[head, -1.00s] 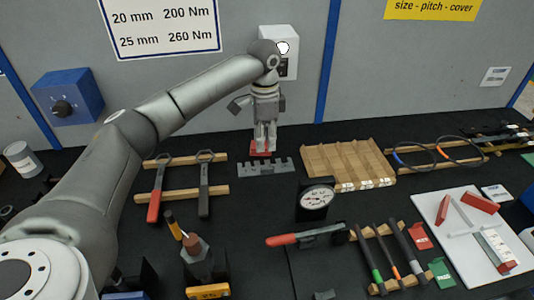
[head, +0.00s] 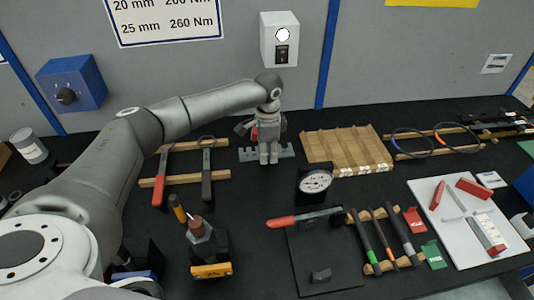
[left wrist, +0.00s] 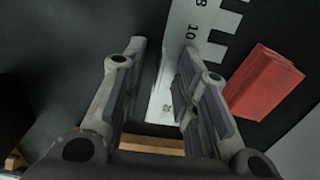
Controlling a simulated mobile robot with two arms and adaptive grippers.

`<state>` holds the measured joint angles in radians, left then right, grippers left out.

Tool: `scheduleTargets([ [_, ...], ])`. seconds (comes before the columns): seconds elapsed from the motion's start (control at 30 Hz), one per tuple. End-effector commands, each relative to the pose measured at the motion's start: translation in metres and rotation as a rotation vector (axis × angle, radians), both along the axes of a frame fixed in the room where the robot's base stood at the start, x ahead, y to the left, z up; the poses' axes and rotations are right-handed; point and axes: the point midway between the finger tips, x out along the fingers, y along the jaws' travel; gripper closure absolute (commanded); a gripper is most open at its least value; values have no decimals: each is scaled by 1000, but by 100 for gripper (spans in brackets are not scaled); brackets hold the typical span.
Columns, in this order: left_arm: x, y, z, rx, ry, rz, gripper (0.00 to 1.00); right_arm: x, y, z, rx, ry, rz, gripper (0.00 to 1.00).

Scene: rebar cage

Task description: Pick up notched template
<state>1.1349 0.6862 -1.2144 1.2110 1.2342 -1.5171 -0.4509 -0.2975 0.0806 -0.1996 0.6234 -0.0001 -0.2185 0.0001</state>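The notched template (head: 286,151) is a flat grey strip with teeth along one edge, lying on the black bench top. In the left wrist view the template (left wrist: 186,32) is pale, with printed numbers and square notches. My left gripper (head: 269,160) points down over the middle of the template and hides part of it. In the left wrist view my left gripper (left wrist: 163,52) has its fingers apart, with the plain end of the strip showing between them. It is not closed on anything. My right gripper is not in view.
A red block (head: 253,134) lies just behind the template, close to the left gripper. A slotted wooden rack (head: 345,147) stands to the right, and wrenches on wooden rails (head: 183,146) lie to the left. A dial gauge (head: 315,181) stands in front.

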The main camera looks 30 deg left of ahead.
Motion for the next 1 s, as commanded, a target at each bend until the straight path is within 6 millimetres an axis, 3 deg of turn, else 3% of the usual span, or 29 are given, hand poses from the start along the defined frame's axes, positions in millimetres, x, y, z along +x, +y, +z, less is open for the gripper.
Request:
scheduleTargets([
  [0.17, 0, 0, 0, 0, 0, 0, 74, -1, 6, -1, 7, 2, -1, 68],
  [0.37, 0, 0, 0, 0, 0, 0, 100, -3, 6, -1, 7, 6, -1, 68],
  [0.8, 0, 0, 2, 0, -1, 0, 100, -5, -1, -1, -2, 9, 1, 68],
  [1.0, 1, 0, 15, -2, -3, 1, 100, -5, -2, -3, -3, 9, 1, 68],
])
